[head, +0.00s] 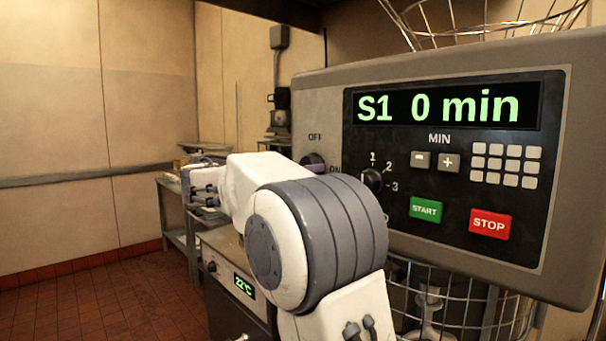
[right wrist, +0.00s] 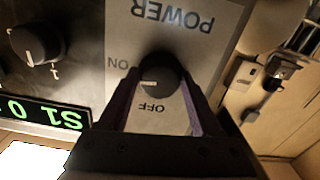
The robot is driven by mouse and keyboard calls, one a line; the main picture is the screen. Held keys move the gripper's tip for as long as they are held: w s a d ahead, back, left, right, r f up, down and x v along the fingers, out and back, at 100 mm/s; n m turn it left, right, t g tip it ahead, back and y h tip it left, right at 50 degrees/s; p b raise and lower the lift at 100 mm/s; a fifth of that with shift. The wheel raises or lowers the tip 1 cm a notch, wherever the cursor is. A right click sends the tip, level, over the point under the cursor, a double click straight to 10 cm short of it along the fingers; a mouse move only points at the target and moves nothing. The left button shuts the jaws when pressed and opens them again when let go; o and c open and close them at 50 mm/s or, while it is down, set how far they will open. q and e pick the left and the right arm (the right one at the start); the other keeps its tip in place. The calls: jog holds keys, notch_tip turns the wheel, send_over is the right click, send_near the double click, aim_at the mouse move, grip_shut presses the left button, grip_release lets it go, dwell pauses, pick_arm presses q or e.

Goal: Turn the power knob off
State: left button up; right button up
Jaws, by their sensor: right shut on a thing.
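The black power knob (right wrist: 160,70) sits on a light plate marked POWER, ON and OFF, upside down in the right wrist view. Its white mark points left, between the ON and OFF labels. My right gripper (right wrist: 160,76) is shut on the knob, one dark purplish finger on each side. In the head view my white and grey right arm reaches up to the left end of the control panel (head: 450,190) and hides part of the knob area. The OFF label shows above it and ON to its right. My left gripper is not in view.
The panel display (head: 438,108) reads "S1 0 min". A second black knob (head: 373,180), a green START button (head: 425,208) and a red STOP button (head: 490,223) are close by. A unit showing 22°C (head: 243,285) stands at lower left.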

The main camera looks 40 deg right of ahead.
jog(key=n+b, duration=0.1)
jog(key=n, duration=0.7)
jog(key=n+b, duration=0.1)
jog(key=n, duration=0.7)
jog(key=shift+s+r+n, duration=0.1)
jog(key=shift+r+n, duration=0.1)
jog(key=shift+n, duration=0.1)
dwell(0.3)
jog(key=o, duration=1.4)
jog(key=shift+c, duration=0.2)
